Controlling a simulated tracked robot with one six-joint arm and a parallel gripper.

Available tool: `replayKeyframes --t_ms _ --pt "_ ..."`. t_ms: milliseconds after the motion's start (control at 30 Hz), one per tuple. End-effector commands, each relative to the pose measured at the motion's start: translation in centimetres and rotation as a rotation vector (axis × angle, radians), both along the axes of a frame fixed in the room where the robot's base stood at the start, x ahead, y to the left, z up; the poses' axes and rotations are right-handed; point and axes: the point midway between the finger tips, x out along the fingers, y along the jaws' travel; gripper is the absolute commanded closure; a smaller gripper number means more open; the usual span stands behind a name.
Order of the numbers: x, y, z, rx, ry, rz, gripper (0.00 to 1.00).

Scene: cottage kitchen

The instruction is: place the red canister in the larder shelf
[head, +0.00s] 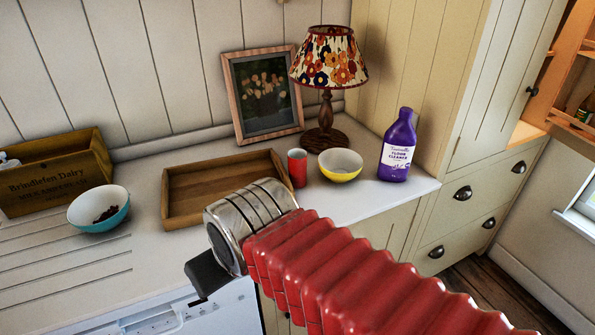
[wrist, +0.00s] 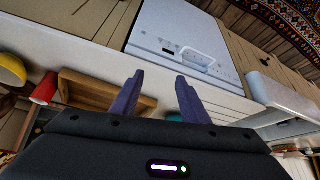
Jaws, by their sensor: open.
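The red canister (head: 297,168) stands upright on the white counter, between the wooden tray and the yellow bowl. It also shows at the left of the wrist view (wrist: 44,88). My gripper (wrist: 157,82) is open and empty, its two dark fingers apart, and the canister is well to the left of them there. In the head view only a dark part of my gripper shows at the end of my red arm. The larder (head: 529,132) stands partly open at the far right, with warm wood inside; most of its shelf is hidden.
A wooden tray (head: 178,208) lies left of the canister. A yellow bowl (head: 341,174), a purple cleaner bottle (head: 398,148) and a flowered lamp (head: 327,75) crowd its right and back. A framed picture (head: 262,92) leans behind. A teal bowl (head: 98,214) and crate (head: 55,182) stand left.

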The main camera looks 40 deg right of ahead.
Motion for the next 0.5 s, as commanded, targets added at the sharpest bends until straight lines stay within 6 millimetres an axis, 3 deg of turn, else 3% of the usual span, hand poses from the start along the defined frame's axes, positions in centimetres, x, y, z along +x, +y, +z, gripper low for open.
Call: replayKeyframes --t_ms 133,233,367,500 --pt "1.9 -1.6 -0.2 -0.013 -0.034 -0.048 0.48" --pt "4.2 -3.8 -0.4 -0.031 -0.082 -0.107 0.41" --pt "7.7 -8.0 -0.7 -0.064 -0.165 -0.199 0.32" --pt "10.8 -13.0 -1.0 -0.1 -0.261 -0.288 0.32"
